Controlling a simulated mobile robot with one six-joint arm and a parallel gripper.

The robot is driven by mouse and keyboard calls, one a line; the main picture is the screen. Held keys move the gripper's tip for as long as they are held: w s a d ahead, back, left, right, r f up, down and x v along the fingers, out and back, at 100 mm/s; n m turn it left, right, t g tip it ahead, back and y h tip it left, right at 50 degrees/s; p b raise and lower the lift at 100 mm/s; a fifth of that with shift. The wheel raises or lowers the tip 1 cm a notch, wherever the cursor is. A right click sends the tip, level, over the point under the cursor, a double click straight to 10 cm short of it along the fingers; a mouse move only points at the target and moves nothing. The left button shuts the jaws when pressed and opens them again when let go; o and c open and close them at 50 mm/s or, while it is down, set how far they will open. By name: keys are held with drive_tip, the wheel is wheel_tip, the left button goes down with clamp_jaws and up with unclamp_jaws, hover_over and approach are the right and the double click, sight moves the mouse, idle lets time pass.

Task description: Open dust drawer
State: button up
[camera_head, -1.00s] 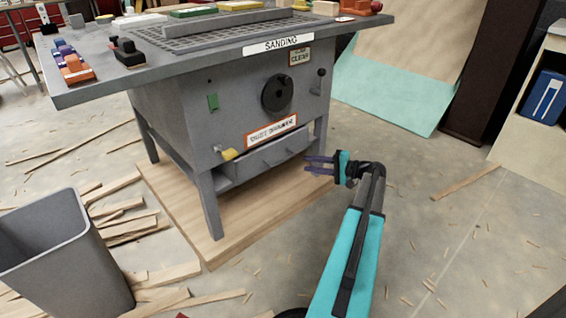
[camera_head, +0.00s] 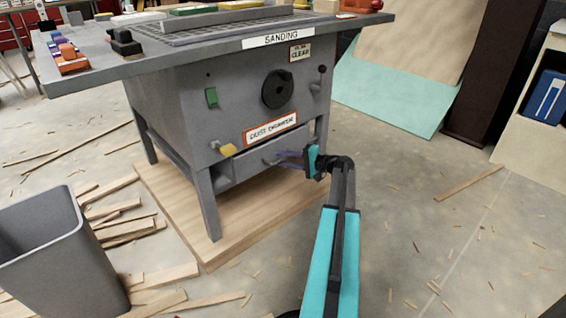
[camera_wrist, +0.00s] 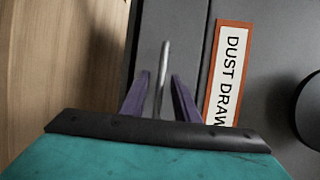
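The dust drawer (camera_head: 240,168) is a grey front low on the sanding table, under a red-framed "DUST DRAWER" label (camera_head: 270,128). It looks closed. Its thin metal handle (camera_wrist: 164,60) shows in the wrist view, where the label (camera_wrist: 228,75) appears turned sideways. My gripper (camera_head: 278,158) reaches the drawer front from the right. In the wrist view my gripper (camera_wrist: 160,85) is open, with one purple finger on each side of the handle. There is a gap between the handle and each finger. In the head view the fingers partly cover the handle.
A yellow knob (camera_head: 228,150) sits left of the label and a black wheel (camera_head: 279,90) above it. A grey bin (camera_head: 50,255) stands at the lower left beside scattered wood strips (camera_head: 125,228). The floor (camera_head: 420,230) on the right is mostly clear, with small wood scraps.

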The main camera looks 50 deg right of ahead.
drive_tip(key=shift+w, duration=0.2)
clamp_jaws()
drive_tip(key=shift+a, duration=0.15)
